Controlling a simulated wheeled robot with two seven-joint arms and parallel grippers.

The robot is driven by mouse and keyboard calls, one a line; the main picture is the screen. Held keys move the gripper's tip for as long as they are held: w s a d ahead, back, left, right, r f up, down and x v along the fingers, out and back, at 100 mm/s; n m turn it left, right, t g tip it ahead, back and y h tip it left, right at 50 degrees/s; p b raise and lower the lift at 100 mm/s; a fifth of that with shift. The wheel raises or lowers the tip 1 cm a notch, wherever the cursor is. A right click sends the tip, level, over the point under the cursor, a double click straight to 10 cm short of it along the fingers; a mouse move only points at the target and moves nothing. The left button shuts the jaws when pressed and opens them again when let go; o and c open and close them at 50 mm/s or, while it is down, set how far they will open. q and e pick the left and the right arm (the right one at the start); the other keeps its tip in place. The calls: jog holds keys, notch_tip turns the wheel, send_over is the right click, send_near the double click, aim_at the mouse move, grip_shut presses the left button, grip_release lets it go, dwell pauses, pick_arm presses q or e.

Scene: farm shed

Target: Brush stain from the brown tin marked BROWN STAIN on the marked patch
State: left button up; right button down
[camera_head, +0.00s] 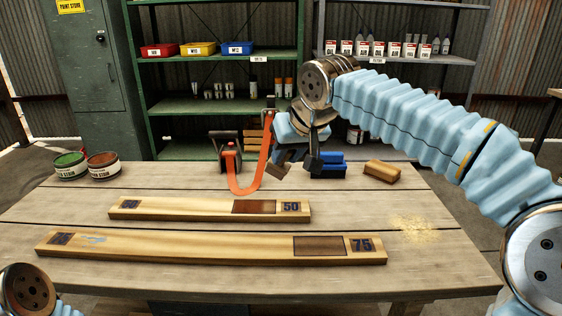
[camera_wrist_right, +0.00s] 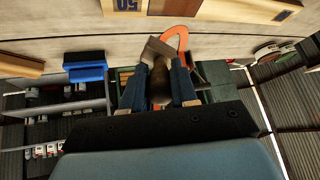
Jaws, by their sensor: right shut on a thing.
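My right gripper (camera_head: 300,158) is above the back of the bench, shut on a brush (camera_wrist_right: 159,82). The brush's broad end shows between and beyond the fingers in the right wrist view. The brown tin (camera_head: 103,166) stands at the bench's back left, beside a green tin (camera_head: 70,165); both labels are partly readable. The front board has a dark outlined brown patch (camera_head: 319,246) beside the number 75. The back board has a brown patch (camera_head: 254,207) beside the number 50. The brush is well apart from tin and boards. My left gripper is out of view.
A dark tool (camera_head: 228,158), an orange curved strip (camera_head: 248,187), a blue block (camera_head: 328,168) and a wooden block (camera_head: 382,171) are along the back. Sawdust (camera_head: 413,227) lies at the right. Shelves (camera_head: 222,104) stand behind the bench.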

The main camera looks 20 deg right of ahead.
jog(key=shift+f, duration=0.1)
dwell(0.3)
jog(key=shift+f+b, duration=0.35)
jog(key=shift+f, duration=0.05)
jog(key=shift+r, duration=0.1)
jog(key=shift+r, duration=0.1)
